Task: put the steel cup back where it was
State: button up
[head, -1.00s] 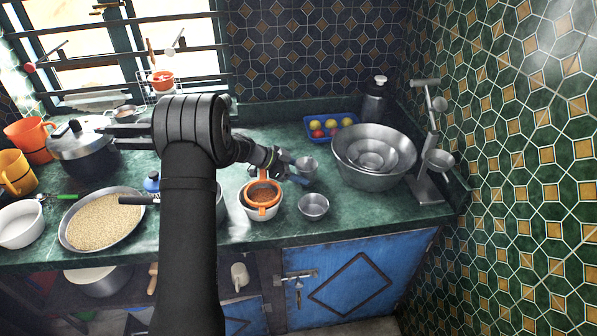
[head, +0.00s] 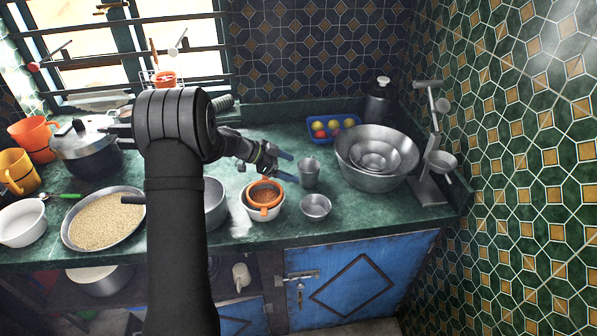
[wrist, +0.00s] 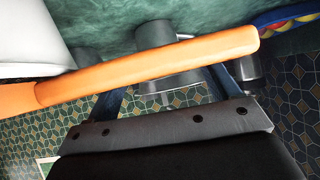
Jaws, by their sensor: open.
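The steel cup (head: 309,175) stands upright on the green counter, between the orange strainer and the large steel bowl. My gripper (head: 291,167) is open and empty, its blue fingers pointing right toward the cup, with the fingertips just left of it. In the wrist view a grey steel cup (wrist: 154,36) shows ahead of the spread fingers (wrist: 165,82), partly hidden by an orange handle across the picture. I cannot tell whether a finger touches the cup.
An orange strainer (head: 265,193) with brown contents sits in a white pot just below my gripper. A small steel bowl (head: 316,208) is in front of the cup. The large steel bowl (head: 365,180) stands to the right, and a blue tray (head: 345,139) with round fruit behind.

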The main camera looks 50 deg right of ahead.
aim_at(301, 163)
jog(key=v, duration=0.7)
jog(key=x, duration=1.2)
jog(key=shift+s+d+f, duration=0.1)
jog(key=shift+f, duration=0.15)
notch_tip(301, 163, up, 3)
jog(key=shift+f, duration=0.1)
jog(key=shift+r, duration=0.7)
